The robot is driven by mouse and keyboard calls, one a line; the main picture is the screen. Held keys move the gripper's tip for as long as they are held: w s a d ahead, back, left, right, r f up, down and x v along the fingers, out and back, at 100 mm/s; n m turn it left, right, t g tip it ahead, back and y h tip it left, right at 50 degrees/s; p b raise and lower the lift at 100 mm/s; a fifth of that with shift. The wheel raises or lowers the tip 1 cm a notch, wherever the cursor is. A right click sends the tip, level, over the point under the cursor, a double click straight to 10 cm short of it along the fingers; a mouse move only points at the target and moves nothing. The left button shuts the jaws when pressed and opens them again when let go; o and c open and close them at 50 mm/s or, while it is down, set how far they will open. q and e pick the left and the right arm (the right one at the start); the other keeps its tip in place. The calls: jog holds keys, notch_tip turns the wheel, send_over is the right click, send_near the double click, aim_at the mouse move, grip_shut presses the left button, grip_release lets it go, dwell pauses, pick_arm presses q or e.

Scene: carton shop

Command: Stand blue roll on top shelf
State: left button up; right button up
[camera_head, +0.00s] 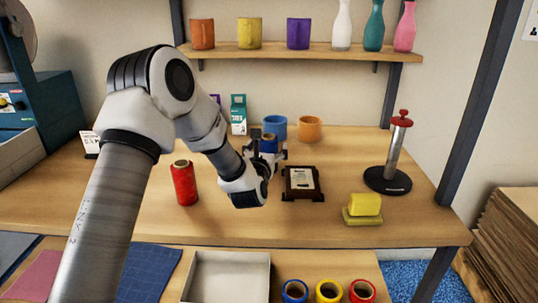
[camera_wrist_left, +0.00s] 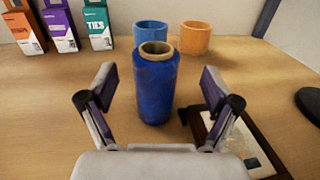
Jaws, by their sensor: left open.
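The blue roll (camera_wrist_left: 156,90) stands upright on the workbench, with a brown core showing at its top. In the head view the blue roll (camera_head: 269,144) is mostly hidden behind my left gripper (camera_head: 267,152). In the left wrist view my left gripper (camera_wrist_left: 158,78) is open, with one finger to each side of the roll and a visible gap on both sides. My right gripper is not in view.
A dark-framed plaque (camera_head: 301,183) lies close to the right of the roll. Blue (camera_wrist_left: 150,36) and orange (camera_wrist_left: 196,37) cups and several boxes (camera_wrist_left: 97,24) stand behind. A red roll (camera_head: 183,183), yellow sponge (camera_head: 364,206) and red-knobbed stand (camera_head: 397,150) are also on the bench.

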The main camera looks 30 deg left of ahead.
aim_at(269, 137)
pick_arm(q)
jog(key=x, duration=0.2)
jog(key=p+x, duration=0.1)
jog(key=x, duration=0.2)
jog(key=shift+a+f, duration=0.15)
jog(key=shift+a, duration=0.1)
jog(key=shift+s, duration=0.2)
jog(key=shift+c, duration=0.3)
jog(key=c, duration=1.5)
